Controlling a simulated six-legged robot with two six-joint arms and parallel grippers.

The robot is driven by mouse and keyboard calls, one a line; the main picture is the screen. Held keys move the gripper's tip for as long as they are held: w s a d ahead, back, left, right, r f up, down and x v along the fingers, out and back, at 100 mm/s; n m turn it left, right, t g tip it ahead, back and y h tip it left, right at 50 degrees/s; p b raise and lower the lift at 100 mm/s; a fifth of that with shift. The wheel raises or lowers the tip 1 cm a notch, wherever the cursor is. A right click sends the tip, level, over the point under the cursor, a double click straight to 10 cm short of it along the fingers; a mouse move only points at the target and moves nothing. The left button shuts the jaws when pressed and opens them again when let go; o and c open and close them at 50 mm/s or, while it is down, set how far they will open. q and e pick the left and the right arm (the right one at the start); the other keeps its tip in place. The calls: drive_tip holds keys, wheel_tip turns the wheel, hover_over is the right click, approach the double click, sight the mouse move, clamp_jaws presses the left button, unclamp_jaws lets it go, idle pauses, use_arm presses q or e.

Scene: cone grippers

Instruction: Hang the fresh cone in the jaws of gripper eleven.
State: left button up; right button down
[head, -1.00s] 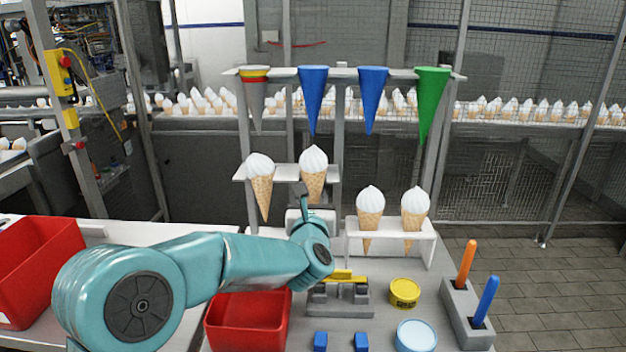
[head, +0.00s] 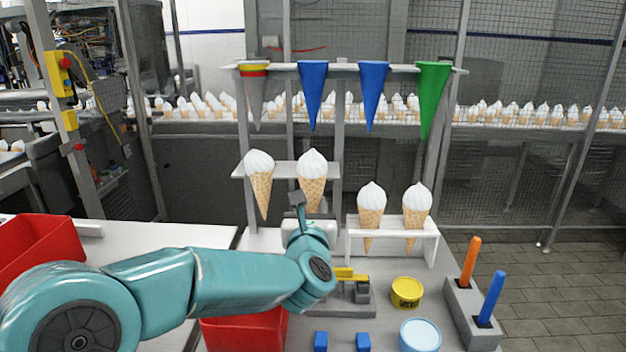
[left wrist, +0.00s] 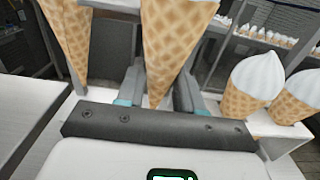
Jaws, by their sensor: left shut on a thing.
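My left gripper (head: 298,201) is shut on a cone with white swirled ice cream (head: 312,182), at the right of the upper left shelf. In the left wrist view this cone's waffle part (left wrist: 170,45) is between the two grey fingers (left wrist: 160,88); its top is out of view. The cone still stands upright at the shelf. Another cone (head: 260,182) hangs in the same shelf to its left. Two more cones (head: 371,207) (head: 416,205) are in the lower right rack. I cannot make out any number eleven or which jaws bear it. My right gripper is not in view.
Grey, blue and green pointed sleeves (head: 313,92) hang from a rail (head: 342,68) above the shelves. A grey fixture with a yellow part (head: 350,275), a yellow tin (head: 406,292), a pale blue lid (head: 420,335) and a red bin (head: 245,335) are on the bench.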

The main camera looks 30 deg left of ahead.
use_arm(q)
drive_tip(key=shift+b+v, duration=0.8)
drive_tip(key=shift+v, duration=1.05)
drive_tip(key=shift+s, duration=0.15)
drive_tip(key=shift+d, duration=0.1)
